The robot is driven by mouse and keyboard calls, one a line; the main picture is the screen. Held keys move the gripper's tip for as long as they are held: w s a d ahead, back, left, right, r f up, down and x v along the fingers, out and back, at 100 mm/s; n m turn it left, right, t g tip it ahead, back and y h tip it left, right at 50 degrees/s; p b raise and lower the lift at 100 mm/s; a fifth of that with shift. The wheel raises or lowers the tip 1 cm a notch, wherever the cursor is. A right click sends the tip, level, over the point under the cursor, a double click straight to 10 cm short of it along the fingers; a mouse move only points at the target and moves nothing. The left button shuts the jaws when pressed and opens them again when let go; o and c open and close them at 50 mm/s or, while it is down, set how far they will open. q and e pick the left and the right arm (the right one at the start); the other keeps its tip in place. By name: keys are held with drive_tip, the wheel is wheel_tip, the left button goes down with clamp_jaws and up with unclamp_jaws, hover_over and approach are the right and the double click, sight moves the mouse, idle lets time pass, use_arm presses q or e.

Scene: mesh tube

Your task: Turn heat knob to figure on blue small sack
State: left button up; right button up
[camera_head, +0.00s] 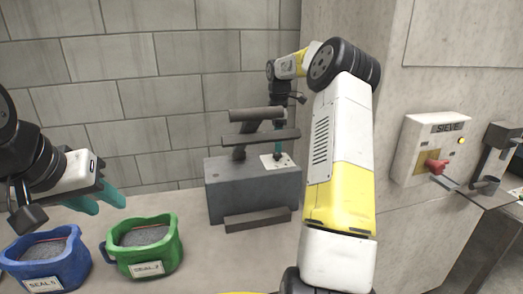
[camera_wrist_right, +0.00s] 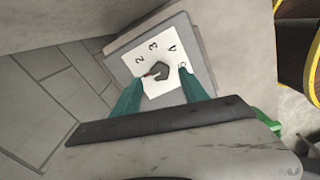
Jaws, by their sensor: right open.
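The heat knob (camera_wrist_right: 161,71) is dark, on a white dial plate (camera_wrist_right: 160,50) with figures around it; 2, 3, 4 and what looks like 5 show. The plate (camera_head: 284,162) sits atop the grey sealing machine (camera_head: 250,187). My right gripper (camera_wrist_right: 161,76) is open, one finger on each side of the knob; contact is unclear. In the head view it (camera_head: 278,155) points down at the plate. The blue small sack (camera_head: 50,262) bears a label resembling "SEAL 5". My left gripper (camera_head: 110,208) looks open and empty above the sacks.
A green sack (camera_head: 146,245) with a label resembling "SEAL 2" stands beside the blue one. My right arm covers the middle right. The machine's arm bars (camera_head: 260,137) rise beside the dial.

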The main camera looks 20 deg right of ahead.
sight(277, 154)
drive_tip(key=shift+f, duration=1.9)
clamp_jaws()
